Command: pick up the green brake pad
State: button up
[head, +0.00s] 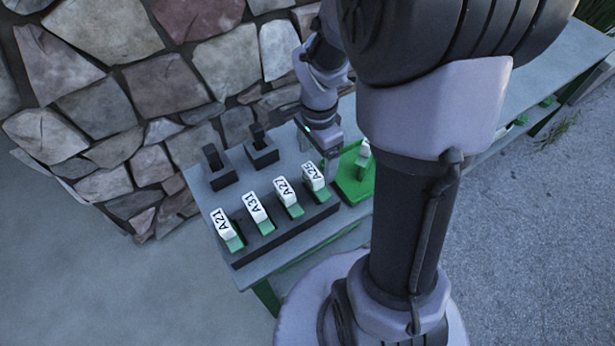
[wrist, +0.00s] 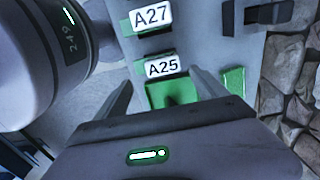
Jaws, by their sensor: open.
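Several green pieces with white labels stand in a row on a dark rack (head: 290,228): A21 (head: 224,226), A31 (head: 258,210), A27 (head: 287,195) and A25 (head: 315,178). I cannot tell which one is the brake pad. My gripper (head: 332,176) is beside the A25 end, over the near edge of a flat green tray (head: 347,188). In the wrist view my gripper (wrist: 163,88) is open, with a green surface (wrist: 170,92) between and beyond its fingers. The A25 label (wrist: 161,67) lies just past it. Nothing is held.
Two dark stands (head: 262,152) are at the back of the grey table, by a stone wall (head: 100,105). Another green and white piece (head: 364,158) is on the tray, partly hidden by my arm. My arm hides the table's middle. Grey ground (head: 540,180) lies right.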

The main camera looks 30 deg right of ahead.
aim_at(314, 170)
jog(key=f+b, duration=0.1)
jog(key=f, duration=0.1)
jog(key=f+b, duration=0.1)
jog(key=f, duration=0.1)
jog(key=f+b, duration=0.1)
jog(key=f, duration=0.2)
jog(key=shift+w, duration=0.35)
jog(key=shift+r, duration=0.2)
jog(key=shift+c, duration=0.4)
grip_shut()
